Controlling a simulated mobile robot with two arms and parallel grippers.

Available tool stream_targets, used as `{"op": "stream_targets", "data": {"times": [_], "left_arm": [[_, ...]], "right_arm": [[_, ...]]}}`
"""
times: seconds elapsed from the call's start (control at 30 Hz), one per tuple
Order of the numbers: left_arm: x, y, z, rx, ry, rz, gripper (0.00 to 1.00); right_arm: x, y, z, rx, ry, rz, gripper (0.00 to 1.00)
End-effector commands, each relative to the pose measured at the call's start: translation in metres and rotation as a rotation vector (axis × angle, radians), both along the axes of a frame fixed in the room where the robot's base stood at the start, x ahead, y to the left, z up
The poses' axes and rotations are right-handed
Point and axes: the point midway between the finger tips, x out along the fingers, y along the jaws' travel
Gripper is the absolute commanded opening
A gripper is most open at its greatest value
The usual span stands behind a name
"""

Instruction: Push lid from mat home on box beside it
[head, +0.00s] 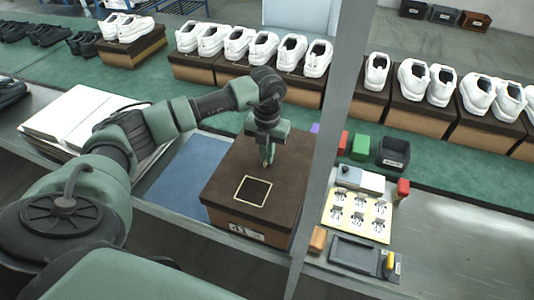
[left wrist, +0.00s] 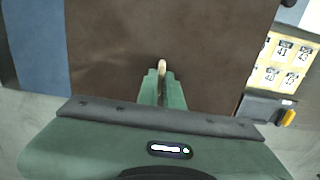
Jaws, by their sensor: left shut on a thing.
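The dark brown lid (head: 225,180) lies on top of the brown box (head: 222,215) and has a pale square outline on it. It fills the middle of the left wrist view (left wrist: 110,50). I cannot tell whether it sits fully down all round. The blue mat (head: 190,172) beside the box looks bare where it shows. My left gripper (head: 267,163) points down over the lid's far part, its fingertips at or just above the surface. In the left wrist view its fingers (left wrist: 162,72) are together on a small pale thing (left wrist: 162,65). My right gripper is out of view.
A grey post (head: 328,140) stands right of the box. Beyond it are a yellow card board (head: 358,213), a dark tray (head: 353,252), a black bin (head: 394,153) and small coloured blocks. White shoes on boxes line the green belt behind. White sheets (head: 75,122) lie left of the mat.

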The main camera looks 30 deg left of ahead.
Motion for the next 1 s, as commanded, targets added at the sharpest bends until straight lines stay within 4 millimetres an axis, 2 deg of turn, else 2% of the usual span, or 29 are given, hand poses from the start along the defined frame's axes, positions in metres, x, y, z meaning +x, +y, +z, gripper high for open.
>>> {"op": "stream_targets", "data": {"times": [1.0], "left_arm": [[0.0,0.0,-0.021,0.0,0.0,0.0,0.0]], "right_arm": [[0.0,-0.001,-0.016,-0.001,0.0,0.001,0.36]]}}
